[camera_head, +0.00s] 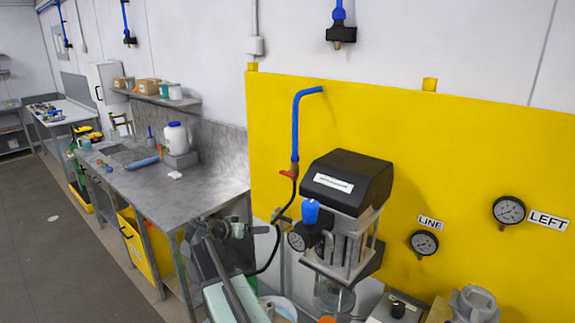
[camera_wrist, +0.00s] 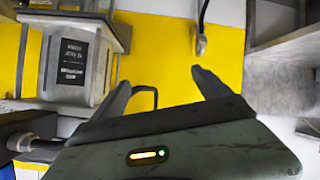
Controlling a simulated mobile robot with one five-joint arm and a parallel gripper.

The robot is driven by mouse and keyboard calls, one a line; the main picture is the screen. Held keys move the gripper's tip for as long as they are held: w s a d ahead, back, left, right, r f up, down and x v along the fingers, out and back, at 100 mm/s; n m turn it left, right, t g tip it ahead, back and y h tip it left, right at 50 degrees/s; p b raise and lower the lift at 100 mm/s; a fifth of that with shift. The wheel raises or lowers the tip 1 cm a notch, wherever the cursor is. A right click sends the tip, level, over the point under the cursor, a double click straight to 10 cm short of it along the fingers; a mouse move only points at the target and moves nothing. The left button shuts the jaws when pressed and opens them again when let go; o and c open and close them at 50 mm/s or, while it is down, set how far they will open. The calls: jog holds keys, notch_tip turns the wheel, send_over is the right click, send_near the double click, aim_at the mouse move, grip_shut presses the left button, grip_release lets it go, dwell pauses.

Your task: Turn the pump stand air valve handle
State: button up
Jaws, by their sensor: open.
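The air valve has a small red handle (camera_head: 287,173) at the lower end of a blue pipe (camera_head: 296,130), just left of the black-topped pump stand (camera_head: 347,182). A black hose runs down from the valve. I do not make out the red handle in the wrist view. My gripper (camera_wrist: 160,80) is open and empty there, its two dark fingers apart in front of the yellow panel (camera_wrist: 170,40). In the head view my arm is at the bottom, below and left of the handle; its fingertips are hard to make out.
A blue-knobbed regulator (camera_head: 311,211) with a gauge (camera_head: 297,241) sits close to the right of the hose. A metal workbench (camera_head: 190,188) stands to the left. In the wrist view a grey labelled housing (camera_wrist: 72,65) is left of my fingers and a grey structure (camera_wrist: 285,75) right.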

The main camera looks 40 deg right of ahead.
aim_at(285, 174)
jog(key=w+d+r+m+h+p, duration=0.2)
jog(key=d+r+m+h, duration=0.3)
jog(key=d+r, duration=0.85)
jog(key=shift+n+h, duration=0.3)
jog(key=shift+n, duration=0.1)
jog(key=d, duration=0.7)
jog(key=shift+w+d+r, duration=0.25)
jog(key=shift+w, duration=0.15)
jog(key=c, duration=1.4)
jog(key=shift+o, duration=0.2)
jog(key=shift+n, duration=0.4)
jog(key=n, duration=0.4)
jog(key=shift+w+a+n+b, duration=0.1)
jog(key=shift+w+n+b, duration=0.05)
jog(key=shift+n+b, duration=0.15)
jog(key=n, duration=0.4)
jog(key=shift+f+n, duration=0.1)
jog(key=shift+n, duration=0.3)
